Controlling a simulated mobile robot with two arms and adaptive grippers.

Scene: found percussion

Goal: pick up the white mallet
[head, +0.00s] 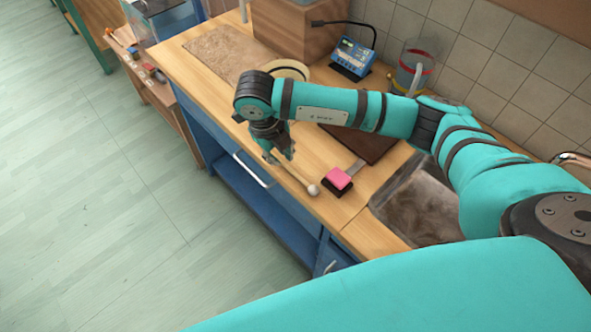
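The white mallet (313,190) lies on the wooden counter near its front edge. Its round white head points towards the sink, and its thin pale handle runs up and left to my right gripper. My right gripper (278,158) points down over the handle end, with its two fingers apart. I cannot tell whether the fingers touch the handle, as its far end is hidden by the gripper. My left gripper is not in view.
A pink-topped block (338,179) sits just right of the mallet head. A metal sink (425,205) lies to the right.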

